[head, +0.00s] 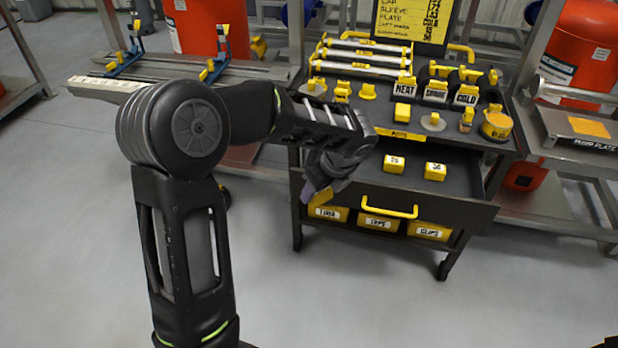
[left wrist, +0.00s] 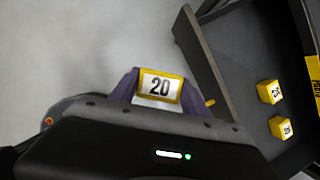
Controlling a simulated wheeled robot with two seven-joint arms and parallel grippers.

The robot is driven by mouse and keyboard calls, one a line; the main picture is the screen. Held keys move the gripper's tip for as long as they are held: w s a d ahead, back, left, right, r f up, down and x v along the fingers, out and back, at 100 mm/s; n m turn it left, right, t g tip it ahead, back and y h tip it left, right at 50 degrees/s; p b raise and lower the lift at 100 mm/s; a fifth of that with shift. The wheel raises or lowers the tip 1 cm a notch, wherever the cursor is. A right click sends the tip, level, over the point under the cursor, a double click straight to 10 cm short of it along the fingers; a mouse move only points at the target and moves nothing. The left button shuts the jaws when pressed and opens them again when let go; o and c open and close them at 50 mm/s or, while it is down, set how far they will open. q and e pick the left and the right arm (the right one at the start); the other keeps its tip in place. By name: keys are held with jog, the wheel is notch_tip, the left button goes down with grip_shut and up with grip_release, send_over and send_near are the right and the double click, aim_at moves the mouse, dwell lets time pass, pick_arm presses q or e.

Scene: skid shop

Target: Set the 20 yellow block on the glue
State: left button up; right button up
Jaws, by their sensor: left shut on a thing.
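My left gripper (head: 322,192) is shut on the yellow block with a white "20" face (left wrist: 160,88). It holds the block in the air at the left front corner of the open drawer. In the head view only a small yellow part of the block shows at the fingertips. In the left wrist view the block sits between the two purple-grey fingers. No readable glue label shows. A round yellow tin (head: 497,126) stands at the right of the cart top, its label too small to read; I cannot tell if it is the glue. My right gripper is out of view.
The open drawer (head: 474,205) holds two numbered yellow blocks (head: 394,164) and (head: 436,171). The cart top (head: 385,108) is crowded with yellow fittings, rods, a loose yellow block (head: 403,112) and HEAT and COLD holders. Labelled yellow bins (head: 380,223) sit below. The floor in front is clear.

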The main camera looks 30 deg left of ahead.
pick_arm(q)
jog(key=s+d+f+n+g+h, duration=0.1)
jog(key=d+f+n, duration=0.4)
jog(key=n, duration=0.6)
jog(key=s+d+f+n+g+h+p, duration=0.1)
jog(key=d+f+n+g+h, duration=0.2)
jog(key=n, duration=0.8)
jog(key=shift+d+f+g+p, duration=0.3)
jog(key=shift+d+f+g, duration=0.8)
jog(key=shift+d+f, duration=0.95)
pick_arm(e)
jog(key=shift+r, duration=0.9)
pick_arm(q)
jog(key=shift+d+r, duration=0.3)
